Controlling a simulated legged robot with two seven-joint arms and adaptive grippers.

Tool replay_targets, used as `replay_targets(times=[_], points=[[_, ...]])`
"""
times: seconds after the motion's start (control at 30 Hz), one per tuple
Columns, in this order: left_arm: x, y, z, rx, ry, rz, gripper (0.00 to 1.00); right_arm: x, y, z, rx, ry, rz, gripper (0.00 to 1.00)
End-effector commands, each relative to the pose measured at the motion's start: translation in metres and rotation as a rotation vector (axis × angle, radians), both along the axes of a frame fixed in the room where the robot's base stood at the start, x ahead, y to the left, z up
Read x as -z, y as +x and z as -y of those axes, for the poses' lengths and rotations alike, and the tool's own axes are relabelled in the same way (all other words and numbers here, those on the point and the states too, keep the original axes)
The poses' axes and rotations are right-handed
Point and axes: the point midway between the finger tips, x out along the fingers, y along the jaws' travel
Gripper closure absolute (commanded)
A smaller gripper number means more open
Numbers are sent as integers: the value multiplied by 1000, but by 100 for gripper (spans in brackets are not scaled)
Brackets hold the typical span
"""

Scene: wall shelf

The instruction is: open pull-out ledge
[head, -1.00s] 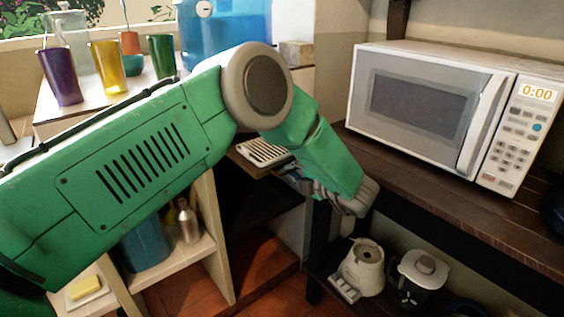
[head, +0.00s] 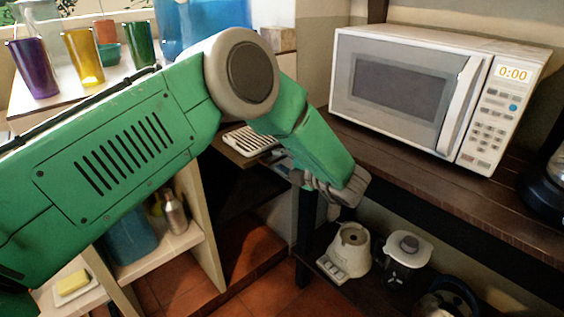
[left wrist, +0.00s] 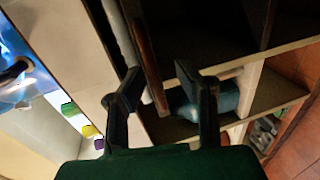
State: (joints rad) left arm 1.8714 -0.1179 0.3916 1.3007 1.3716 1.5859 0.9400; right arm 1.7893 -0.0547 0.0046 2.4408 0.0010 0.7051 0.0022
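The pull-out ledge appears to be the thin brown board (head: 228,153) under a white slotted rack in the head view, low between the left counter and the dark shelf. My arm covers part of it. My left gripper (head: 284,166) is mostly hidden behind my green forearm, just right of the board. In the left wrist view the left gripper (left wrist: 158,72) has its two dark fingers wide apart with nothing clamped. A narrow brown strip (left wrist: 147,65), perhaps the ledge's edge, runs between the fingers; contact cannot be told. My right gripper is not in view.
A white microwave (head: 405,88) stands on the dark shelf at right. A blender base (head: 347,252) and a lidded jar (head: 403,258) stand below it. Coloured cups, including a yellow one (head: 84,57), stand on the left counter. A metal bottle (head: 174,213) stands on a lower shelf.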

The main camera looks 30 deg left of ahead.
Motion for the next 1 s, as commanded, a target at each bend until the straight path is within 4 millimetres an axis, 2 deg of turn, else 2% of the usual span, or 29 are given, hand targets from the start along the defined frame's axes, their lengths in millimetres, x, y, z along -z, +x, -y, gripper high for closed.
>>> replay_targets(times=[0.17,0.5,0.7,1.0], points=[[-3,-3,10,3,-1,2,72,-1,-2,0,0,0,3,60],[-16,-29,74,3,1,0,72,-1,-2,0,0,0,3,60],[-22,-40,102,1,0,-1,72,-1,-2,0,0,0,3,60],[-24,-45,111,0,1,-2,72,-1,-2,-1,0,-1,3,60]])
